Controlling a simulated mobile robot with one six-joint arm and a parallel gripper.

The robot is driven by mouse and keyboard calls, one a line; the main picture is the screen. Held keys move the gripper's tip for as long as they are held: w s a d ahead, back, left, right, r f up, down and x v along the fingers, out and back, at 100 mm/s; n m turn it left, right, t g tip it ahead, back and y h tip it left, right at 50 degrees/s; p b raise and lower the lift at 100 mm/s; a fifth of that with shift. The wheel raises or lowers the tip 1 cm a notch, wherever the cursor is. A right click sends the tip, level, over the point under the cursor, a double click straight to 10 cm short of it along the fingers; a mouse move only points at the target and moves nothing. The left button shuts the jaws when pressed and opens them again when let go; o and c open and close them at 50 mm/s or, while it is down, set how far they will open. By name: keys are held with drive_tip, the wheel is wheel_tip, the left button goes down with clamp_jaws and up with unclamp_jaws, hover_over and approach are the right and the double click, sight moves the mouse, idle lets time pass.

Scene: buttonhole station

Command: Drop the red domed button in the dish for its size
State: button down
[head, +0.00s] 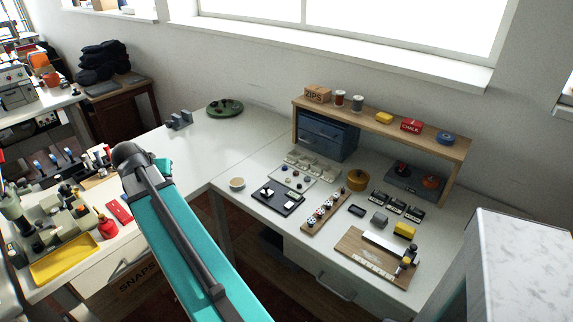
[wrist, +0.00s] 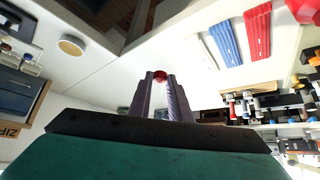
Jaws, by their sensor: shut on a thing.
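In the wrist view my gripper (wrist: 159,78) is shut on a red button (wrist: 158,76), held at the fingertips; only a small rounded part of it shows. In the head view my arm hides the gripper and the button. Several small pale dishes (head: 311,164) stand in a row at the back of the right table, in front of the blue drawer box. A white card with loose buttons (head: 292,179) lies just before them. A round pale dish (head: 237,184) stands alone near the table's left edge; it also shows in the wrist view (wrist: 72,45).
A wooden shelf (head: 385,127) spans the back. A green round mat (head: 224,108) lies at the far corner; the white surface before it is mostly clear.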

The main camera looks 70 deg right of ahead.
drive_tip(key=s+d+f+m+g, duration=0.1)
drive_tip(key=s+d+m+g, duration=0.3)
drive_tip(key=s+d, duration=0.9)
drive_tip(key=s+d+f+m+g, duration=0.1)
drive_tip(key=s+d+m+g, duration=0.3)
drive_tip(key=s+d+m, duration=0.5)
drive_tip(key=s+d+b, duration=0.1)
drive_tip(key=s+d, duration=0.3)
drive_tip(key=s, duration=0.7)
drive_tip(key=shift+d+f+m+y, duration=0.15)
drive_tip(key=shift+m+y, duration=0.15)
drive_tip(key=shift+m, duration=0.1)
drive_tip(key=d+p, duration=0.1)
drive_tip(key=d, duration=0.4)
drive_tip(key=d+f+p, duration=0.1)
drive_tip(key=d, duration=0.4)
drive_tip(key=w+d+p, duration=0.1)
drive_tip(key=d+p, duration=0.1)
drive_tip(key=d, duration=0.4)
drive_tip(key=shift+f, duration=0.25)
drive_tip(key=shift+f, duration=0.15)
drive_tip(key=shift+f+p, duration=0.65)
drive_tip(key=shift+f, duration=0.9)
